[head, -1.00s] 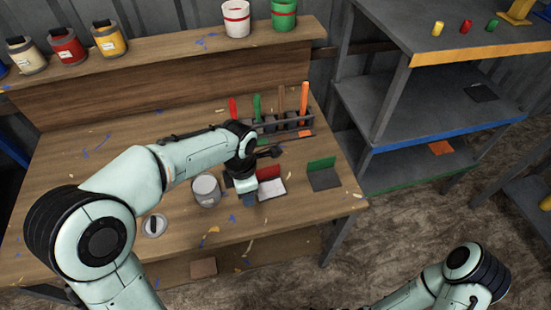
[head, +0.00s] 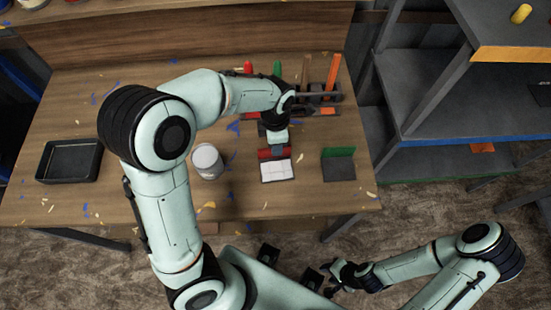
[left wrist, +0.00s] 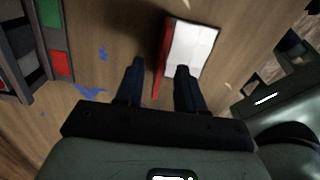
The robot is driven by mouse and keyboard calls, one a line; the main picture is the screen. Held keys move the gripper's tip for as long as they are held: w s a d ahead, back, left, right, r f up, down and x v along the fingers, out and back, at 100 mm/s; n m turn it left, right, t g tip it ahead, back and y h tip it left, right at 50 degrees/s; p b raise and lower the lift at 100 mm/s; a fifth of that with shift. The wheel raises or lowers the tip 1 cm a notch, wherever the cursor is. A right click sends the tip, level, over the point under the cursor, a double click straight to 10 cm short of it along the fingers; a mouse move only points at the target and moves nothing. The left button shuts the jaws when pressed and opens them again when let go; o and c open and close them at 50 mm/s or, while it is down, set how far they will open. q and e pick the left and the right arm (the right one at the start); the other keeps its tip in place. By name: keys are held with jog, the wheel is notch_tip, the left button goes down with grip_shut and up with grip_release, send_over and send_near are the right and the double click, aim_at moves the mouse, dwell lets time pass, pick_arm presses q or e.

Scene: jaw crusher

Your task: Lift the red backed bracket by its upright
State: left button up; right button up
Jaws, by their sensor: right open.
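The red-backed bracket has a red upright (head: 278,153) and a white base plate (head: 277,171); it sits on the wooden bench in the head view. My left gripper (head: 278,146) is over its upright from above, its fingertips mostly hidden there. In the left wrist view, the two dark fingers (left wrist: 159,72) are apart, with the red upright (left wrist: 164,50) between them and a gap visible on its left side. The white plate (left wrist: 194,48) lies to the right of the upright. My right gripper (head: 337,281) is open and empty, low in front of the bench.
A green-backed bracket (head: 338,166) stands right of the red one. A grey can (head: 207,161) stands to its left. A tool rack (head: 318,99) with coloured handles is behind. A black tray (head: 70,160) lies at the left. Shelves (head: 425,90) stand at the right.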

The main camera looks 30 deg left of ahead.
aim_at(276, 164)
pick_arm(q)
notch_tip(276, 164, down, 6)
jog(key=shift+s+a+r+b, duration=0.1)
jog(key=shift+s+b, duration=0.05)
jog(key=shift+b, duration=0.15)
jog(key=shift+r, duration=0.1)
grip_shut()
